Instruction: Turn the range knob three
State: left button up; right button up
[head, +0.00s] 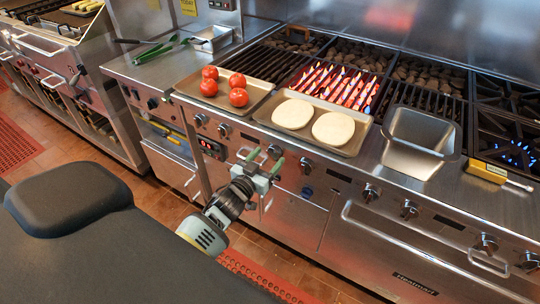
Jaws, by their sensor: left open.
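A row of dark range knobs with silver bezels runs along the steel front panel. From the left they include one knob (200,120), a second (224,130), a third (274,151) and a fourth (306,165); several more continue to the right. No numbers are readable on them. My left gripper (265,162) is open, with green fingers spread in front of the panel near the third knob from the left, partly overlapping it. I cannot tell whether it touches the knob. My right gripper is not in view.
A tray with tomatoes (262,91), a tray with two pale round breads (352,147), an empty metal pan (412,165) and a yellow-handled tool (487,172) rest along the counter edge. Flames burn on the grill (340,88). Oven handles (400,232) protrude below the knobs.

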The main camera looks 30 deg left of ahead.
aim_at(273, 153)
pick_arm(q)
jog(key=shift+w, duration=1.05)
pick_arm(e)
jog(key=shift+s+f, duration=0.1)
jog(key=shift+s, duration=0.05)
pick_arm(q)
jog(key=c, duration=1)
jog(key=shift+o, duration=0.2)
